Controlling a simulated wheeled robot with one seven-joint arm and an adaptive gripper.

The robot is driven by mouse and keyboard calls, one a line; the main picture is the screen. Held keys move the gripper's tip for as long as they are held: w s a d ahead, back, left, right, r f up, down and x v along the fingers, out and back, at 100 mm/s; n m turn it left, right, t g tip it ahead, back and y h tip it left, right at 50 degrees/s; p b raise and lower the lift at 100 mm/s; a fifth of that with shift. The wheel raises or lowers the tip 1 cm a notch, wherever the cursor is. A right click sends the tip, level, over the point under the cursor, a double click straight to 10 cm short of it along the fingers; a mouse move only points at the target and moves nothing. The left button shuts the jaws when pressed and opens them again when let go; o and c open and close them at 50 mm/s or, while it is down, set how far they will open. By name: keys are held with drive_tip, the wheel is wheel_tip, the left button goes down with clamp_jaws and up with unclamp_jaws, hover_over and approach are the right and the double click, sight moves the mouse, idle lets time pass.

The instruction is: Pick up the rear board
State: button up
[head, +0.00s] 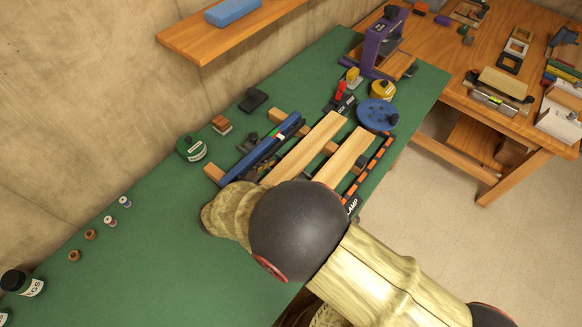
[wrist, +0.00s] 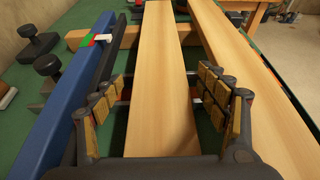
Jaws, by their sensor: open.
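Two pale wooden boards lie side by side across wooden supports on the green bench. The rear board (head: 306,148), the one closer to the wall, also shows in the wrist view (wrist: 162,70). The front board (head: 345,157) lies to its right, with a gap between them; it is at the right in the wrist view (wrist: 250,80). My gripper (wrist: 158,98) is open, with one padded finger on each side of the rear board and visible space at both sides. In the head view my arm hides the gripper and the boards' near ends.
A blue bar clamp (head: 265,147) lies close left of the rear board, and a black-and-orange clamp (head: 370,165) right of the front board. A blue round object (head: 377,114) and purple machine (head: 384,42) stand beyond. Bench (head: 160,245) at lower left is mostly clear.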

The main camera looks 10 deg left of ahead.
drive_tip(key=shift+w+d+f, duration=0.15)
drive_tip(key=shift+w+d, duration=0.1)
drive_tip(key=shift+w, duration=0.2)
drive_tip(key=shift+c, duration=0.8)
drive_tip(key=c, duration=1.4)
drive_tip(key=shift+c, duration=0.3)
